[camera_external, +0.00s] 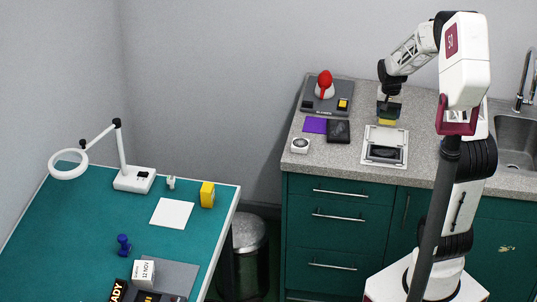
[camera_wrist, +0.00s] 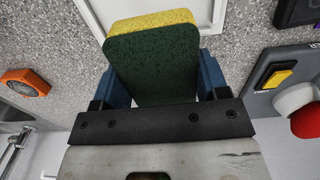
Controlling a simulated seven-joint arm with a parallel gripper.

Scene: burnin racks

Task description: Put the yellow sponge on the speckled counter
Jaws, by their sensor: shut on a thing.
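The yellow sponge (camera_wrist: 150,22) has a dark green scouring side that faces the wrist camera. My gripper (camera_wrist: 160,82) is shut on it, with a blue finger on each side. In the external view my gripper (camera_external: 388,110) points down over the back of the speckled counter (camera_external: 431,140), and the sponge's yellow edge (camera_external: 386,122) shows beneath it. The sponge is just behind the white-framed tray in that view. I cannot tell whether its lower edge touches the counter. The speckled surface (camera_wrist: 55,45) also shows around the sponge in the wrist view.
On the counter are a white-framed tray (camera_external: 385,146), a purple square (camera_external: 315,125), a black square (camera_external: 339,131), a small white round-faced item (camera_external: 300,145) and a dark device (camera_external: 315,104) with a red-topped item (camera_external: 325,83). The sink (camera_external: 516,137) is right. A yellow block (camera_external: 207,194) stands on the teal table.

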